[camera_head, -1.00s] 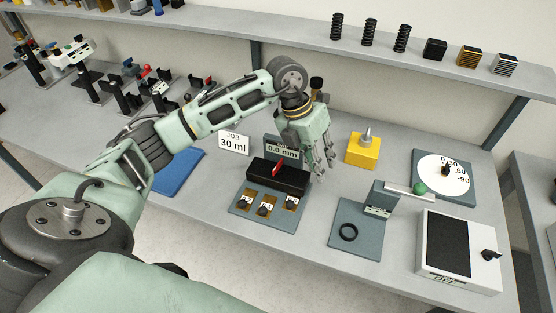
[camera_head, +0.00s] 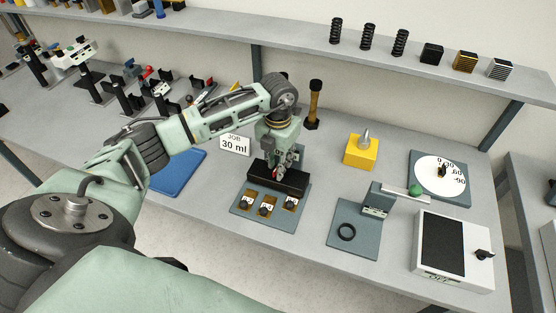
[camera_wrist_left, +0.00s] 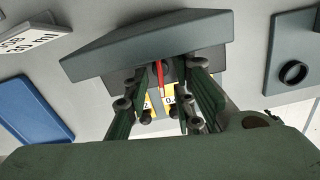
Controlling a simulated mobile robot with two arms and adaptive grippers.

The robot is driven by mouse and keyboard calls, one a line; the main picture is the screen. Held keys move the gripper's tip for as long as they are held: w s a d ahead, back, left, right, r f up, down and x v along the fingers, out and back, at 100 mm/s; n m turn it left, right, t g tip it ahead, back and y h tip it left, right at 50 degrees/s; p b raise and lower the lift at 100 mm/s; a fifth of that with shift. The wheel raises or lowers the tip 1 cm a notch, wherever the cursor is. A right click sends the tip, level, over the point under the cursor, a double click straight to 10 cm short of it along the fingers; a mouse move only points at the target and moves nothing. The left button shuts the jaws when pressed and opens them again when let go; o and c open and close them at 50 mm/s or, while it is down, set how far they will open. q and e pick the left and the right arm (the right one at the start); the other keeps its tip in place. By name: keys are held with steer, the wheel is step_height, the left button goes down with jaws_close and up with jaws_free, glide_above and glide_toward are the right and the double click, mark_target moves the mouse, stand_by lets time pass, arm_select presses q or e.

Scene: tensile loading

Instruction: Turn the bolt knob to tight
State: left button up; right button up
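My left gripper (camera_head: 283,165) is over the black block (camera_head: 294,186) on the small grey base (camera_head: 246,205). In the left wrist view its two fingers (camera_wrist_left: 168,100) are apart, with a thin red upright piece (camera_wrist_left: 160,76) showing between them. I cannot tell whether they touch it. In the head view the arm mostly hides that red piece and the display behind it. No part is clearly marked as the bolt knob. A small dark knob (camera_head: 443,171) sits on the white numbered dial (camera_head: 424,168). My right gripper is out of view.
Several brass plates lie at the block's front. A yellow block (camera_head: 360,152) and a brass post (camera_head: 314,106) stand behind. A grey stand (camera_head: 343,215) with a black ring and a white box (camera_head: 462,265) with a dark knob (camera_head: 484,255) stand to the right.

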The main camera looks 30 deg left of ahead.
arm_select(q)
steer(key=shift+c, duration=0.5)
jaws_close()
steer(key=m+b, duration=0.1)
steer(key=b, duration=0.1)
steer(key=m+b, duration=0.1)
steer(key=m, duration=0.1)
steer(key=shift+f+b, duration=0.25)
steer(key=shift+b, duration=0.15)
steer(key=shift+r+m+b, duration=0.2)
steer(key=shift+m+b, duration=0.2)
steer(key=shift+m, duration=0.3)
steer(key=shift+o, duration=0.5)
jaws_free()
